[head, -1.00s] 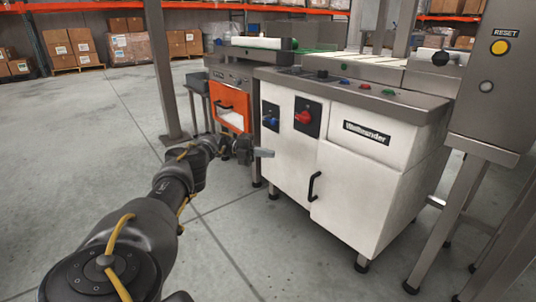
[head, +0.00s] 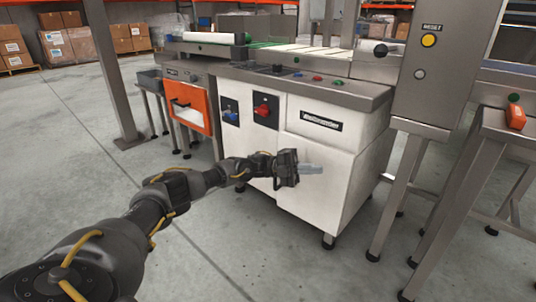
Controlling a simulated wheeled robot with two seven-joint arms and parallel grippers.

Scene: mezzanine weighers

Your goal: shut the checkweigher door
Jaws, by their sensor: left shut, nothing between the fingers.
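The white checkweigher cabinet (head: 255,150) with a dark nameplate stands in the middle of the head view. Its lower white door (head: 310,205) is on the right part of the front and looks flush or nearly so; I cannot tell if a small gap is left. The door's black handle is hidden behind my left gripper. My left gripper (head: 312,169) is shut and empty, in front of the door's upper part, with its fingers pointing right. I cannot tell whether it touches the door. My right gripper is out of view.
An orange-framed panel (head: 187,104) is on the machine to the left. A red rotary switch (head: 264,110) sits above my gripper. A grey post (head: 112,75) stands at left. A reset column (head: 440,60) and steel legs are at right. The floor at front is clear.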

